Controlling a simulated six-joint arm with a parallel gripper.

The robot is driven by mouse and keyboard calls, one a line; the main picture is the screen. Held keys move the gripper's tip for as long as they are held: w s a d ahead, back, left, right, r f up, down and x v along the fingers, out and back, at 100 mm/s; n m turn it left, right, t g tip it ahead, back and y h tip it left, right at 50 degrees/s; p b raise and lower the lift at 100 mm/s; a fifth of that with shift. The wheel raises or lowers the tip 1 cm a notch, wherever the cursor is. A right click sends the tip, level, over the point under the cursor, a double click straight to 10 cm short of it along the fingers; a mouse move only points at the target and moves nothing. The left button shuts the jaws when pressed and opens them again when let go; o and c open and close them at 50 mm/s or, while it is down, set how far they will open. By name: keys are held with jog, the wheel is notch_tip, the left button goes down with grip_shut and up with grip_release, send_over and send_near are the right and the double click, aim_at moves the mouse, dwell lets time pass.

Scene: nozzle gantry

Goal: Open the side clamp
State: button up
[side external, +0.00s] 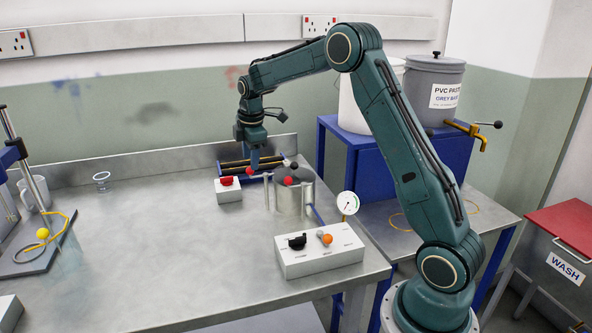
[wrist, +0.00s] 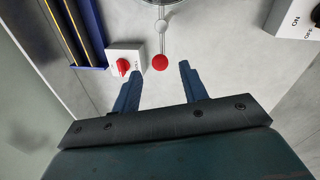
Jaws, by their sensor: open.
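A metal pot (side external: 296,203) stands on the bench; its rim edge also shows at the top of the wrist view (wrist: 160,1). A lever arm (wrist: 162,36) with a red ball knob (wrist: 160,62) sticks out from the pot's side, and the knob (side external: 250,171) also shows in the side view. My gripper (wrist: 160,70) is open, its blue fingers either side of the knob with gaps; it holds nothing. In the side view my gripper (side external: 254,164) points down at the knob. A second red ball (side external: 288,181) shows at the pot's front.
A white box with a red switch (side external: 228,188) sits close left of my gripper. A blue tray with rods (side external: 240,168) lies behind. A white control box (side external: 318,252) and a gauge (side external: 348,203) stand at the front right. The bench (side external: 150,245) is clear at centre left.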

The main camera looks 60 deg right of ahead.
jog(key=shift+w+d+f, duration=0.1)
jog(key=shift+w+f, duration=0.05)
jog(key=shift+f, duration=0.7)
jog(key=shift+w+d+f, duration=0.1)
jog(key=shift+f, duration=0.75)
grip_shut()
